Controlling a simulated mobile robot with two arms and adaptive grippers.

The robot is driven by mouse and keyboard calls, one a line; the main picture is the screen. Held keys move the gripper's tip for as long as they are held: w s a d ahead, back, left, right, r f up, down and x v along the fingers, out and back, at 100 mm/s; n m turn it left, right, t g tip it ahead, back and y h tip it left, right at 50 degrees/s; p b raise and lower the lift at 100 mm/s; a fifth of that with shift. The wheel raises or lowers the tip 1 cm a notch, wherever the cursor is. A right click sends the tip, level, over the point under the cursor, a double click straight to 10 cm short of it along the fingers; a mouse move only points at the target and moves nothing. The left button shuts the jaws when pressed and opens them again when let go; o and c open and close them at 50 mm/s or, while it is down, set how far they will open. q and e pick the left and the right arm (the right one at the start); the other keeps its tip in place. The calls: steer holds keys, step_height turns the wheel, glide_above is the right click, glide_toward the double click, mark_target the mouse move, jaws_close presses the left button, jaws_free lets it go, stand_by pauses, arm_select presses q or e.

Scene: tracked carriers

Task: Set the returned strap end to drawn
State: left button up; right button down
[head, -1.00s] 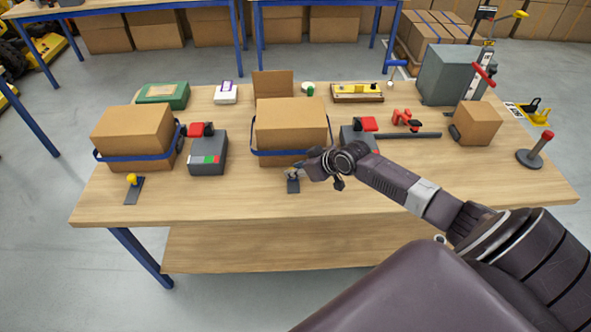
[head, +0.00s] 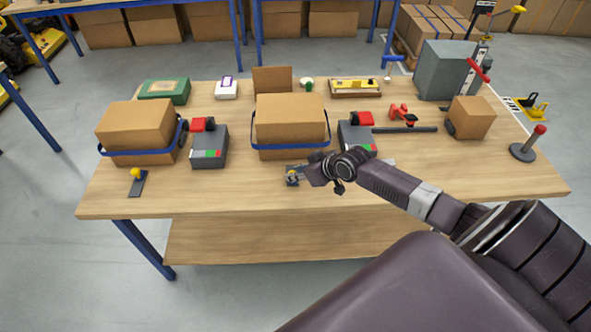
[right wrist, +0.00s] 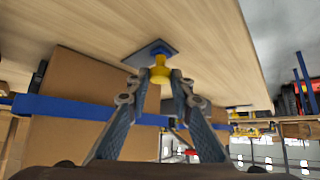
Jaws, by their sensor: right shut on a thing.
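A yellow knob (right wrist: 160,74) on a dark plate (right wrist: 136,56) shows between my right gripper's fingertips in the right wrist view. In the head view this small piece (head: 292,180) is on the table in front of the middle strapped carton (head: 290,122). My right gripper (head: 312,172) is shut on the knob and partly hides the plate. A second yellow knob (head: 136,173) stands at the far end of its dark plate (head: 135,191), in front of the left strapped carton (head: 135,128). Blue straps pass around both cartons. My left gripper is not in view.
Grey units with red tops stand right of the left carton (head: 209,148) and the middle one (head: 356,132), the latter close behind my right wrist. A smaller carton (head: 472,118) and a red-topped post (head: 528,144) are at right.

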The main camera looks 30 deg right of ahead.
steer(key=c, duration=2.1)
jaws_free()
steer(key=shift+s+a+f, duration=0.15)
steer(key=shift+f, duration=0.05)
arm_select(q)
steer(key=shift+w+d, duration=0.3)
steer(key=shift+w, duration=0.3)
arm_select(e)
steer(key=o, duration=0.4)
steer(key=shift+r, duration=0.1)
steer(key=shift+c, duration=0.2)
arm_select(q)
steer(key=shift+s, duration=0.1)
arm_select(e)
steer(key=shift+s+r, duration=0.1)
steer(key=shift+r, duration=0.05)
steer(key=v, duration=1.1)
steer(key=shift+r, duration=0.2)
steer(key=shift+s, duration=0.15)
